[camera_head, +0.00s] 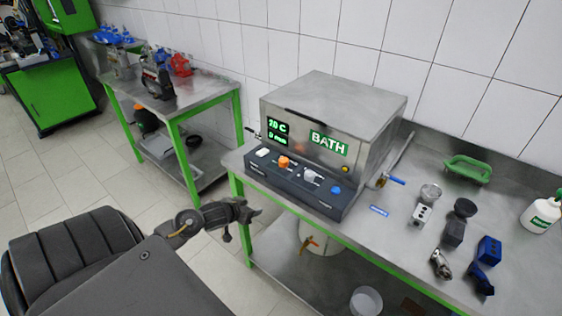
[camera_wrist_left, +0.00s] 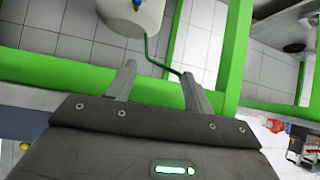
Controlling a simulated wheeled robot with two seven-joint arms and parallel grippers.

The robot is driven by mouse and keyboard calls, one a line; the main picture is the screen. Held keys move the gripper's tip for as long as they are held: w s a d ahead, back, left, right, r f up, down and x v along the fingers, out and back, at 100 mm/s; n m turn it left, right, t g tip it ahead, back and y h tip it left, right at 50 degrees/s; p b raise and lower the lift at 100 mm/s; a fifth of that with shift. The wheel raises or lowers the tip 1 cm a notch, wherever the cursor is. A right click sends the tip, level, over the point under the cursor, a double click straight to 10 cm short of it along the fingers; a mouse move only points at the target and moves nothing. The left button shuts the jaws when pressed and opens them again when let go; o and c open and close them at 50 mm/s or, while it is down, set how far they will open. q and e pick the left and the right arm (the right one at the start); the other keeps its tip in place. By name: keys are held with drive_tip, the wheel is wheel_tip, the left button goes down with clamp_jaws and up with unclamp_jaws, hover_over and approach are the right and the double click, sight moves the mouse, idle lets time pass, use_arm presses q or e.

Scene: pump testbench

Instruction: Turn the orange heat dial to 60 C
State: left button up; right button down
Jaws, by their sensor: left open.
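The orange heat dial (camera_head: 284,162) sits on the dark sloped control panel (camera_head: 300,184) at the front of the metal bath unit (camera_head: 378,110). The green display (camera_head: 278,133) shows a temperature in C, too small to read surely, above a line in min. My left gripper (camera_head: 243,223) is open and empty, in front of the bench's left end, below and left of the dial and apart from it. Its two fingers show spread in the left wrist view (camera_wrist_left: 160,86), with a green bench frame (camera_wrist_left: 155,92) behind them. The dial is not seen in that view. My right gripper is not in view.
On the panel are a white knob (camera_head: 310,173), a blue knob (camera_head: 336,189) and a white switch (camera_head: 262,152). A blue-handled valve (camera_head: 390,180) sticks out to the right. Small parts and a green tray (camera_head: 468,168) occupy the bench's right side. A white container (camera_wrist_left: 133,14) is below.

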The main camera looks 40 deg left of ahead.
use_arm(q)
wheel_tip(320, 180, up, 13)
drive_tip(key=w+d+t, duration=0.2)
drive_tip(key=w, duration=0.1)
drive_tip(key=m+t+h, duration=0.1)
approach(282, 161)
drive_tip(key=x, duration=0.9)
drive_tip(key=shift+w, duration=0.25)
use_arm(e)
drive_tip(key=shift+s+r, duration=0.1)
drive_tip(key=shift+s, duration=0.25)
use_arm(q)
drive_tip(key=shift+a, duration=0.1)
drive_tip(key=c, duration=1)
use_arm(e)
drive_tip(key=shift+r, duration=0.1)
